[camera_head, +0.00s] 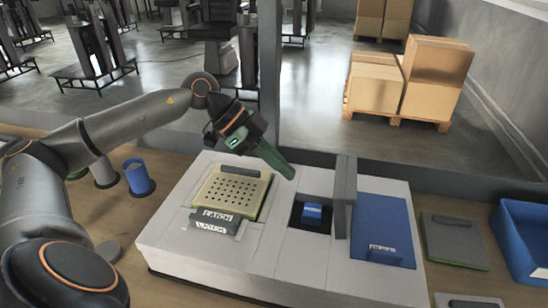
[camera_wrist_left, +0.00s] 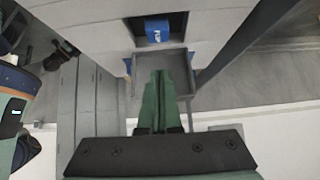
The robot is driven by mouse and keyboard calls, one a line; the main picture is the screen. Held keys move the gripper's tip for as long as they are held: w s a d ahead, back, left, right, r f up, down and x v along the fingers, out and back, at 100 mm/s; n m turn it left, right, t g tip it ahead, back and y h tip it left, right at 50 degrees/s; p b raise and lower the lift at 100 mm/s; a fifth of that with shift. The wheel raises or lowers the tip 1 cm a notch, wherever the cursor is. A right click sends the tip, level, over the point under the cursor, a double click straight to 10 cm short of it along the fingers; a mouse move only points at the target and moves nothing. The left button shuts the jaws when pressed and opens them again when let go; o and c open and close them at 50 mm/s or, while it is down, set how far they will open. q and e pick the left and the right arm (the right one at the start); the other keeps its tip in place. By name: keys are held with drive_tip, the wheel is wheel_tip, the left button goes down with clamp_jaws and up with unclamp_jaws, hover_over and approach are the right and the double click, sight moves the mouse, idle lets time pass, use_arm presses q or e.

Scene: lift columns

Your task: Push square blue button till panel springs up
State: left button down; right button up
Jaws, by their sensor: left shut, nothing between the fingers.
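The square blue button (camera_head: 312,211) sits in a dark square recess in the middle of a large white box (camera_head: 265,248). It also shows in the left wrist view (camera_wrist_left: 158,31), with white lettering. A flat blue panel (camera_head: 382,226) lies on the box's right part, with a small lettered block near its front. A tan perforated panel (camera_head: 232,193) lies on the left part, behind labels reading LATCH. My left gripper (camera_head: 290,173), with green fingers (camera_wrist_left: 164,78), is shut and empty. In the head view its tips appear above and behind the button, apart from it.
A blue cup (camera_head: 138,178) stands left of the box. A grey plate (camera_head: 455,241) and a blue bin (camera_head: 525,238) are at the right. Cardboard boxes (camera_head: 428,78) stand on the floor beyond.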

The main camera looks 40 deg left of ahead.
use_arm(q)
drive_tip(key=shift+v, duration=1.5)
drive_tip(key=shift+d, duration=0.15)
